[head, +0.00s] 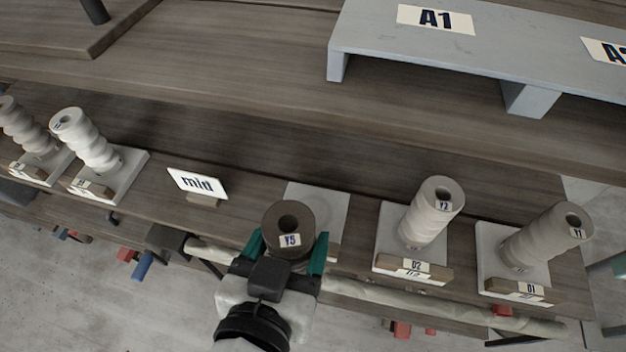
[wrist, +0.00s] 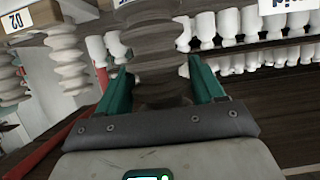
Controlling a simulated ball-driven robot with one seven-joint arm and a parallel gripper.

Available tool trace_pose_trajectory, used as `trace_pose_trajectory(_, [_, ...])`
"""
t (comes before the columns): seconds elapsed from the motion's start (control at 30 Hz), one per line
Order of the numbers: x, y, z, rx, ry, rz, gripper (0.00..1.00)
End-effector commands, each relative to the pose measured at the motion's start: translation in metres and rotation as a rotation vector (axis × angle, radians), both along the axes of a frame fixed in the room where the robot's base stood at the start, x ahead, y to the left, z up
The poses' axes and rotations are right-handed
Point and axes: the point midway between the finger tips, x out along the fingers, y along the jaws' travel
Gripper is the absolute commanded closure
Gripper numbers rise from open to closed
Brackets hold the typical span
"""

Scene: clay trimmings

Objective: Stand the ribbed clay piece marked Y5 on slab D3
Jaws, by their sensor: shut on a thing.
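The ribbed clay piece Y5 (head: 288,226) is dark brown, with a hole in its top and its label on the upper face. My gripper (head: 288,254) is shut on it, with teal fingers on either side. The wrist view shows the brown ribbed body (wrist: 158,62) between the fingers (wrist: 156,90). A pale slab (head: 325,203) lies behind the piece, left of D2; its front label is hidden, so I cannot read D3. Y5 looks nearer to me than the slab's middle. Its foot is hidden; I cannot tell whether it touches anything.
Ribbed pieces Y2 (head: 433,212) and Y1 (head: 548,238) stand on slabs D2 (head: 391,231) and D1 (head: 489,254) to the right. A "mid" sign (head: 198,184) and more pale pieces (head: 85,140) are left. The grey riser A1 (head: 400,50) is at the back.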

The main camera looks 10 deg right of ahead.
Motion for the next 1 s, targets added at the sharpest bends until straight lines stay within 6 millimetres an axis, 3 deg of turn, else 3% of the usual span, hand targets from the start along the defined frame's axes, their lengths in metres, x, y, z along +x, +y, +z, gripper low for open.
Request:
trace_pose_trajectory(0.3, [0.068, -0.029, 0.003, -0.001, -0.002, -0.003, 0.96])
trace_pose_trajectory(0.5, [0.097, -0.040, 0.002, 0.001, -0.002, -0.002, 0.96])
trace_pose_trajectory(0.67, [0.103, -0.042, -0.002, -0.001, -0.001, 0.000, 0.96])
trace_pose_trajectory(1.0, [0.103, -0.042, -0.034, -0.001, -0.002, 0.002, 0.96])
